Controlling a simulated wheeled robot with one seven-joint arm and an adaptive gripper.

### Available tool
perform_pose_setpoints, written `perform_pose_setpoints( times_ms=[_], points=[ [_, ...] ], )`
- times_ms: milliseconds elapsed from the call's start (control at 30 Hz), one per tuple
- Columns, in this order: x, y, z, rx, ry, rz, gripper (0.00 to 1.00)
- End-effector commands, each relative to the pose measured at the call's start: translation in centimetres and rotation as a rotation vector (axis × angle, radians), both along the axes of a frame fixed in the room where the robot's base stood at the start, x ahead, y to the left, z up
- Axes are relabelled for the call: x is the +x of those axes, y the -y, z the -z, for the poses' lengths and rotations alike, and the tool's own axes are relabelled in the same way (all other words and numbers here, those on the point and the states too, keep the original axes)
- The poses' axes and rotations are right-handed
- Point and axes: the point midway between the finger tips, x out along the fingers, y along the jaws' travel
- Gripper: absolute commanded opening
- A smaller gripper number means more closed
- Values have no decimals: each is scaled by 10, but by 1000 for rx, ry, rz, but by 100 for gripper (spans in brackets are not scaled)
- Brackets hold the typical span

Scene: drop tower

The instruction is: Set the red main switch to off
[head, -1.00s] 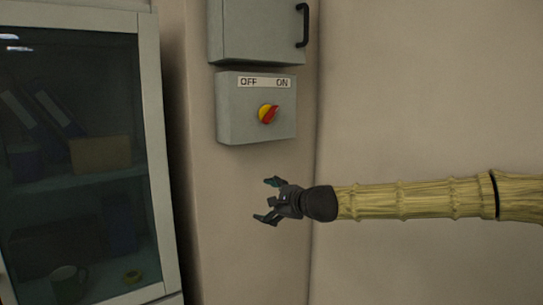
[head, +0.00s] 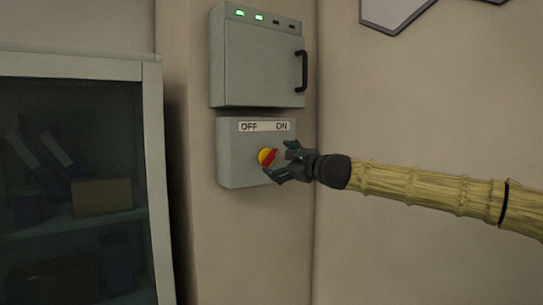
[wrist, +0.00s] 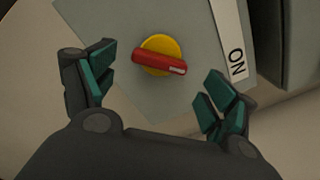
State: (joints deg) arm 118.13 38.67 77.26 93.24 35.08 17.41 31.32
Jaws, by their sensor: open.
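The red main switch (head: 268,157) is a red handle on a yellow disc, on the front of a small grey box (head: 230,172) on the wall. Above it is a white label (head: 263,126) reading OFF on the left and ON on the right. In the wrist view the red handle (wrist: 160,63) has its white-marked end on the side of the ON label (wrist: 237,55). My gripper (head: 279,160) is just right of the switch in the head view, its fingers open and empty. In the wrist view the handle lies between the spread fingers, with no visible contact.
A larger grey cabinet (head: 258,62) with a black handle and two lit green lights hangs directly above the switch box. A glass-fronted cabinet (head: 150,180) stands at the left. The wall below the box is clear.

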Motion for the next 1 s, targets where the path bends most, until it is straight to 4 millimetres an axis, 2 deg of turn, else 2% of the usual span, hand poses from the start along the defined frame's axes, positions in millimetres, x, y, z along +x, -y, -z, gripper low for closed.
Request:
perform_pose_setpoints(
  times_ms=[100,333,767,1000],
  points=[
    [15,-11,-2,-1,-2,-1,86],
    [34,-25,-1,-1,-1,0,86],
    [39,-28,1,-2,1,1,86],
    [39,-28,1,-1,0,1,42]
  ],
)
